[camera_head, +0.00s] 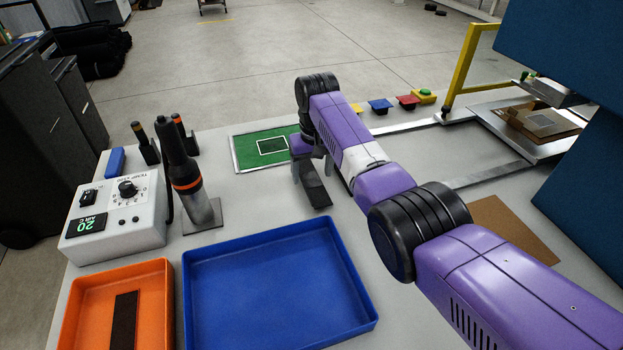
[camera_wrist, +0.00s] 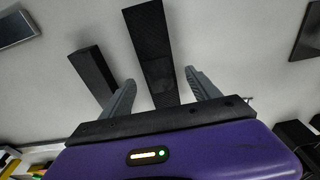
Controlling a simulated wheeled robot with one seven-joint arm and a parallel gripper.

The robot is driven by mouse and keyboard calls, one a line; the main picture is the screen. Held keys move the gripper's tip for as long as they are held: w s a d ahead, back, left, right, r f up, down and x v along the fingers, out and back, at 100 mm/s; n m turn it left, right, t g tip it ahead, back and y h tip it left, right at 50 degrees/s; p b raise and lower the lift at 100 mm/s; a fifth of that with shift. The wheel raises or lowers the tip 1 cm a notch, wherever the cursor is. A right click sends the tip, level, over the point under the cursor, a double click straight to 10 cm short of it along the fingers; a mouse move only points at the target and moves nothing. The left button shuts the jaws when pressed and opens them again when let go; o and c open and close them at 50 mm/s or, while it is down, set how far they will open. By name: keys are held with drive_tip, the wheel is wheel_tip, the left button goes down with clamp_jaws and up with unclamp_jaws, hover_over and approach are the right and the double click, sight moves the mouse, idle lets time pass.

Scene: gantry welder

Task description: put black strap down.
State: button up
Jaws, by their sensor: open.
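My gripper (camera_head: 311,172) points down over the grey table, just in front of the green mat, with its fingers apart. The black strap (camera_head: 317,190) is a dark flat bar below and between the fingers, at or very near the table top. In the wrist view the strap (camera_wrist: 152,42) runs away from between the open fingers of my gripper (camera_wrist: 160,82), with a gap on each side. A second dark bar-like shape (camera_wrist: 91,70) lies beside the left finger; I cannot tell what it is. My gripper hides part of the strap in the head view.
A blue tray (camera_head: 361,309) is empty, and an orange tray (camera_head: 75,309) holds a dark strip (camera_head: 123,321). A soldering-type tool (camera_head: 184,174) and a control box (camera_head: 115,215) stand at left. The green mat (camera_head: 249,143) lies behind. Colored blocks and a yellow frame (camera_head: 462,65) are farther back.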

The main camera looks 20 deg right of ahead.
drive_tip(key=shift+f, duration=0.35)
drive_tip(key=shift+c, duration=0.4)
clamp_jaws()
